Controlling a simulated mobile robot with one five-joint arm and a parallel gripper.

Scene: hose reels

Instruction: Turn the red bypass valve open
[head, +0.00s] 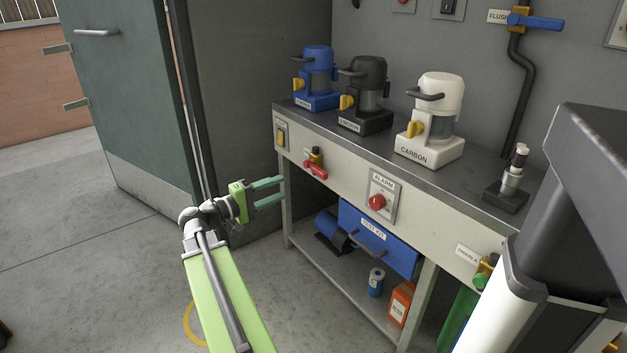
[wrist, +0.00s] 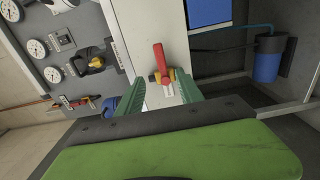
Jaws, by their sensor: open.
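The red bypass valve (head: 316,170) is on the pale front panel of the workbench, at its left part. Its red lever lies slightly slanted below a brass body (head: 315,155). My gripper (head: 283,189) has green fingers, open and empty, pointing right toward the bench, to the left of the valve and apart from it. In the wrist view the red lever (wrist: 160,60) stands ahead, roughly centred between the open fingertips (wrist: 162,91). A small white label shows at its base; I cannot read it.
A yellow switch (head: 282,136) is left of the valve, a red alarm button (head: 377,202) right of it. Blue, black and white pump units, the white one marked CARBON (head: 430,150), stand on top. The green door (head: 125,90) stands behind my arm.

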